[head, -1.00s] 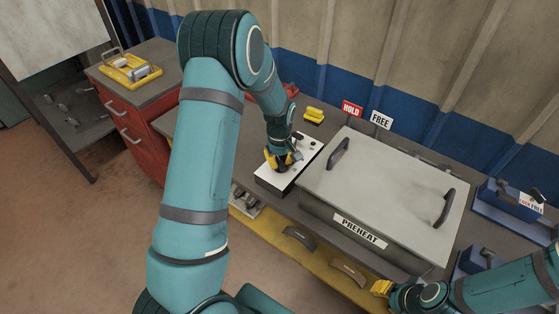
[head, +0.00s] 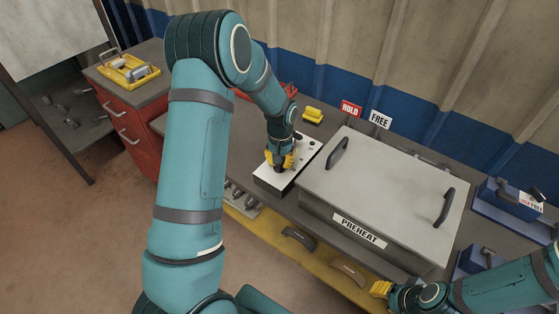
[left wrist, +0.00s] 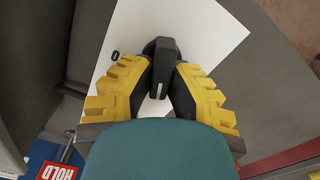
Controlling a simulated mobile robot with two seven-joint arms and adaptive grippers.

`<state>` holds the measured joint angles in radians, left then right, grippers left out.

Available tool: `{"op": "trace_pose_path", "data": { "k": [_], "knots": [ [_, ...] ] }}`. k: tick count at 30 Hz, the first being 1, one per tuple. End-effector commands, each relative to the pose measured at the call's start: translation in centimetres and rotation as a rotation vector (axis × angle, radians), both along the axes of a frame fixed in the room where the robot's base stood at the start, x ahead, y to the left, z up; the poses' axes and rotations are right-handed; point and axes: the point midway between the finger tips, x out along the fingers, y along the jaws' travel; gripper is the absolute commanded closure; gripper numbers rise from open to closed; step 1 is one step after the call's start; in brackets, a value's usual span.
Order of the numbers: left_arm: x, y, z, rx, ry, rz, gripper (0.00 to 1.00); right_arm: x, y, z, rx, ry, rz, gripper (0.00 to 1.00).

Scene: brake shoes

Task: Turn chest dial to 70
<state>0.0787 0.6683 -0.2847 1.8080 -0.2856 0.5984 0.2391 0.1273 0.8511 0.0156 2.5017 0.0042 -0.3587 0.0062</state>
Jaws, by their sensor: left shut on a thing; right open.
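The chest (head: 380,185) is a grey lidded box with two dark handles and a PREHEAT label, standing on the bench. To its left is a white-topped control box (head: 266,176). My left gripper (head: 280,163) points down over this box. In the left wrist view its yellow-padded fingers (left wrist: 161,85) are shut on a black dial knob (left wrist: 160,62) on the white top. The dial's scale and its setting cannot be read. My right gripper (head: 380,289) is open and empty at the bench's front edge, in front of the chest.
HOLD (head: 350,108) and FREE (head: 381,119) signs stand behind the chest. A yellow block (head: 313,115) lies behind the control box. Blue fixtures (head: 508,202) stand at right. A red drawer cabinet (head: 135,120) with a yellow tray (head: 128,71) is at left. Brake shoes (head: 299,238) lie along the front.

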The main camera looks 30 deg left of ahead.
Motion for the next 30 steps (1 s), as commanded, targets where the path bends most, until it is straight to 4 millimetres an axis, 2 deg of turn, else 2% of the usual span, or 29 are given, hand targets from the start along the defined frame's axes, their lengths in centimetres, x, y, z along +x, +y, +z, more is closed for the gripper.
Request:
{"op": "trace_pose_path", "data": {
  "k": [30],
  "knots": [
    [-0.38, -0.82, -0.15, -0.004, 0.007, -0.965, 1.00, 0.14, -0.03, 0.47, 0.000, -0.003, -0.002, 0.66]
  ]
}}
